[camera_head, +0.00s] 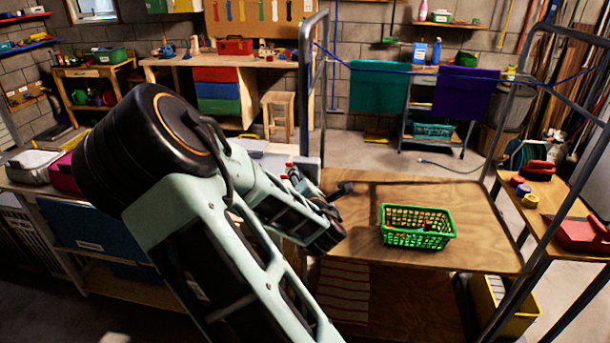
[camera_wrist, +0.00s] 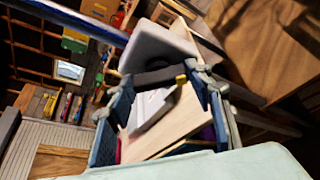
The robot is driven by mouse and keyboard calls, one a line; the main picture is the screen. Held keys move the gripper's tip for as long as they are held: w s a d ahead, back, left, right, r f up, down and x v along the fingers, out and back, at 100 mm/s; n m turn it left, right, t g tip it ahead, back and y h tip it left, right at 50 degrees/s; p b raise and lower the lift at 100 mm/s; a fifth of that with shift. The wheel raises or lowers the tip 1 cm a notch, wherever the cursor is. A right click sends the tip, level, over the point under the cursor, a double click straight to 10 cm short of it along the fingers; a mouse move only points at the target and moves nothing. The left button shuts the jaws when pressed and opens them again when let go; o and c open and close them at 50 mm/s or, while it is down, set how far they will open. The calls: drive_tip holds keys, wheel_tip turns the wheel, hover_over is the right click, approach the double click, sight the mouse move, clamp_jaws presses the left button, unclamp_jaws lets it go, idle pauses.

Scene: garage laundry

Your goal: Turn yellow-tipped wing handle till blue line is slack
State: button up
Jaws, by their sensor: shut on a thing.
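The dark wing handle (camera_wrist: 158,76) lies between my fingertips in the wrist view. Its yellow tip (camera_wrist: 181,79) shows beside the right finger. My gripper (camera_wrist: 162,80) is shut on the handle, close to a pale grey block (camera_wrist: 155,45). The blue line (camera_head: 395,71) runs across the back from the left metal post to the right frame. A teal cloth (camera_head: 378,92) and a purple cloth (camera_head: 463,95) hang along it. I cannot clearly tell how taut it is.
A green basket (camera_head: 417,228) stands on the wooden table (camera_head: 480,210) right of my arm. Metal posts (camera_head: 312,90) frame this table. A side table with tape rolls (camera_head: 529,200) and a red tool (camera_head: 580,235) is at the right. Open floor lies behind.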

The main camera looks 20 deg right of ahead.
drive_tip(key=shift+r+n+g+h+p, duration=0.1)
drive_tip(key=shift+n+g+h+p, duration=0.3)
drive_tip(key=shift+n+p, duration=0.55)
drive_tip(key=o, duration=1.2)
drive_tip(key=shift+c, duration=0.2)
drive_tip(key=shift+w+a+r, duration=0.1)
drive_tip(key=shift+r, duration=0.45)
wheel_tip(320, 180, up, 9)
